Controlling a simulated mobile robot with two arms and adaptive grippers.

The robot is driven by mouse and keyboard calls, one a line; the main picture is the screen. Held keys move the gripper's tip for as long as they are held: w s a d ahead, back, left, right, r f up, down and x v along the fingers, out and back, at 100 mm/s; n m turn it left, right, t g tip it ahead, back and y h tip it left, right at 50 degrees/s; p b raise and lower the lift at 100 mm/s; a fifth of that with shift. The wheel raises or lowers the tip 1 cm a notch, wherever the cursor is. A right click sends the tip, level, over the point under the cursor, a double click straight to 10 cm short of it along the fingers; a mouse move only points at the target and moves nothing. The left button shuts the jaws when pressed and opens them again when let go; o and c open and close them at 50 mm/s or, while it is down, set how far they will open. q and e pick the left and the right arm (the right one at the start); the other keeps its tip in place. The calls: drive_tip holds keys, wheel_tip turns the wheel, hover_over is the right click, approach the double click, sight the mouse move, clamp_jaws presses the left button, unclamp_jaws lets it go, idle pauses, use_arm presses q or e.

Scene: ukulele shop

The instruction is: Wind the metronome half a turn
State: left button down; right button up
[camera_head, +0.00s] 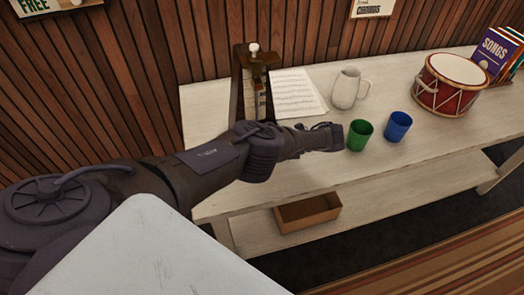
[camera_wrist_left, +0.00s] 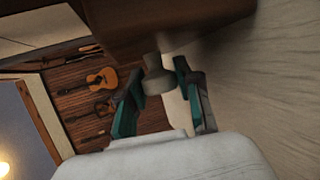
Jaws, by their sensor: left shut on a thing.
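The metronome (camera_head: 258,62) is a tall brown wooden case with a pale knob on top, standing upright at the back left of the table. My left arm crosses in front of it and hides its lower part in the head view. In the left wrist view the brown wooden body (camera_wrist_left: 165,25) fills the top, with a grey winding key (camera_wrist_left: 157,84) projecting from it. My left gripper (camera_wrist_left: 164,98) has its green-padded fingers on both sides of this key and is shut on it. The fingers' contact is not clear in the head view. My right gripper is not in view.
Sheet music (camera_head: 296,92), a white jug (camera_head: 347,88), a green cup (camera_head: 359,135) and a blue cup (camera_head: 397,127) stand on the pale table (camera_head: 440,145). A red drum (camera_head: 449,87) and books (camera_head: 494,50) are farther right. An open wooden box (camera_head: 307,213) sits below.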

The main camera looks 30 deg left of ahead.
use_arm(q)
drive_tip(key=shift+s+f+y+b, duration=0.1)
drive_tip(key=shift+f+y+b, duration=0.15)
drive_tip(key=shift+y+b, duration=0.1)
drive_tip(key=shift+g, duration=0.3)
drive_tip(key=shift+r+b, duration=0.1)
drive_tip(key=shift+b, duration=0.2)
drive_tip(key=c, duration=1.2)
unclamp_jaws()
drive_tip(key=shift+o, duration=0.6)
drive_tip(key=shift+a, duration=0.1)
drive_tip(key=shift+r, duration=0.1)
drive_tip(key=shift+r+p, duration=0.15)
drive_tip(key=shift+p, duration=0.15)
